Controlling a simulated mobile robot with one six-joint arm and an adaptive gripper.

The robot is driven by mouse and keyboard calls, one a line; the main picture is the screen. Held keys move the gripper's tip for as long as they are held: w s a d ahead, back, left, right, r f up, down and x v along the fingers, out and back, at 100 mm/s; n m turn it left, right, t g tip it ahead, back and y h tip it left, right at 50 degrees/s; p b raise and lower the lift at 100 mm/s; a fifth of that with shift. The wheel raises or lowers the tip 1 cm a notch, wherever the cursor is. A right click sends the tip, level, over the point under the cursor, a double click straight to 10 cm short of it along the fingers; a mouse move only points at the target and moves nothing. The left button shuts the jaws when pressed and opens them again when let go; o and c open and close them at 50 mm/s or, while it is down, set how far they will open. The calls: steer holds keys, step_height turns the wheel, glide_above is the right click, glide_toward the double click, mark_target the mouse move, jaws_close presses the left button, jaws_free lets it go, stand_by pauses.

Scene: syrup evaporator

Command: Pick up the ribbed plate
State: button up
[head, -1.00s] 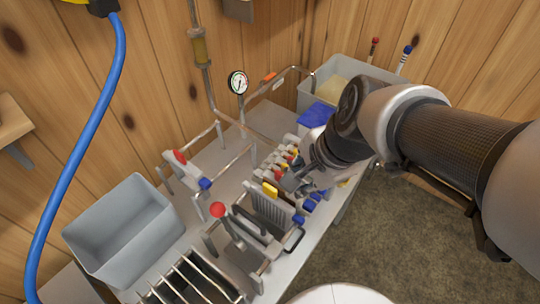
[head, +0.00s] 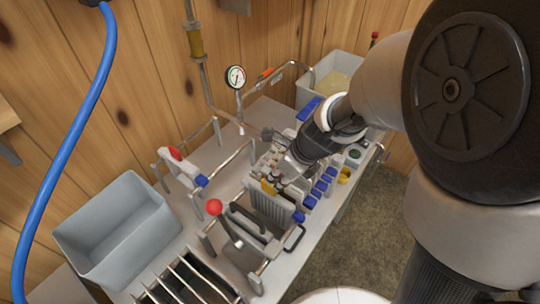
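The ribbed plate (head: 268,206) is a grey upright plate with vertical ribs, a yellow tab at its upper left and a blue piece at its right end. It stands in the row of plates on the metal bench, in front of other plates with blue ends. My gripper (head: 281,180) points down from the upper right, with its fingertips just above or at the ribbed plate's top edge. I cannot tell whether they touch it. The fingers are small and partly merge with the plates behind, so their opening is unclear.
A red-knobbed lever (head: 214,207) and metal rails stand just left of the plates. A slotted rack (head: 185,284) lies at the front. A grey bin (head: 118,232) is at left, and another bin (head: 312,90) is at the back. A gauge (head: 235,77) rises behind.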

mark_target(272, 184)
steer(key=b+x, duration=0.2)
steer(key=x, duration=0.1)
steer(key=b+x, duration=0.1)
steer(key=x, duration=0.3)
steer(key=shift+s+b, duration=0.25)
steer(key=shift+b, duration=0.15)
steer(key=shift+r, duration=0.1)
steer(key=shift+c, duration=0.2)
jaws_close()
steer(key=shift+w, duration=0.1)
